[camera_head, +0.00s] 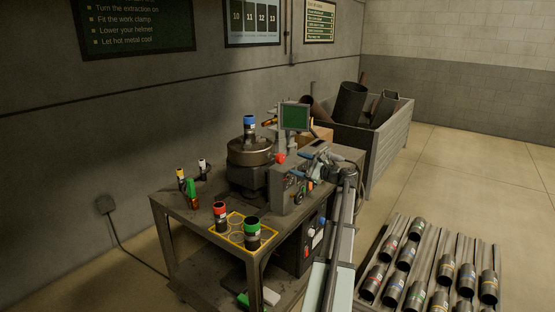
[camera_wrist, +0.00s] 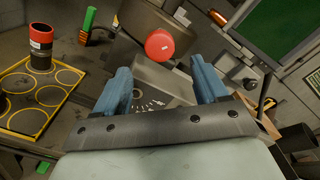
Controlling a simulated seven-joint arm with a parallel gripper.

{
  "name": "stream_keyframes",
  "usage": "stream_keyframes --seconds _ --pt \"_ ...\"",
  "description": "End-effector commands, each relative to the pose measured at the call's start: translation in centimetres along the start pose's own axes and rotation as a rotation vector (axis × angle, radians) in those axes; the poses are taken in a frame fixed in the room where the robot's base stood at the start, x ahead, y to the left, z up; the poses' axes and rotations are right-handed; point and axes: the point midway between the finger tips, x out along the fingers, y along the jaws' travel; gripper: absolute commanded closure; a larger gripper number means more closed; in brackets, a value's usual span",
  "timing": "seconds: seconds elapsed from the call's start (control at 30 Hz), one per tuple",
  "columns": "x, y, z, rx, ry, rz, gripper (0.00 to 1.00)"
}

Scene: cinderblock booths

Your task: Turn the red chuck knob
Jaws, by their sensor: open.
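The red chuck knob (camera_wrist: 160,44) is a round red disc with a small white mark. In the wrist view it sits beyond and between my fingertips, with a gap to both. In the head view the knob (camera_head: 281,158) shows at the front of the machine, left of my gripper. My gripper (camera_wrist: 161,76) is open and empty, its two blue fingers apart. The round dark chuck (camera_head: 250,151) carries a blue-topped cylinder (camera_head: 250,126). A grey housing with a marked dial face (camera_wrist: 153,99) lies beyond and between the fingers.
A green screen (camera_head: 294,117) stands above the machine. Red-topped (camera_head: 220,214) and green-topped (camera_head: 252,233) cylinders stand on a yellow-edged mat at the table's front. A scrap bin (camera_head: 377,142) is behind. A rack of cylinders (camera_head: 438,282) is at right.

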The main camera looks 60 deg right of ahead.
Motion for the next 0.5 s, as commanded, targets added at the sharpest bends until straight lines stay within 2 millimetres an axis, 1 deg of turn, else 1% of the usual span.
stream_keyframes --seconds 0.03,0.2,0.3,0.5 --pt "1.1 -0.1 -0.1 0.000 -0.001 0.002 0.27" --pt "4.1 -0.1 -0.1 -0.001 -0.001 0.002 0.27" --pt "5.9 -0.1 -0.1 -0.001 -0.001 0.002 0.27" --pt "8.8 0.0 -0.1 -0.002 0.000 0.002 0.27"
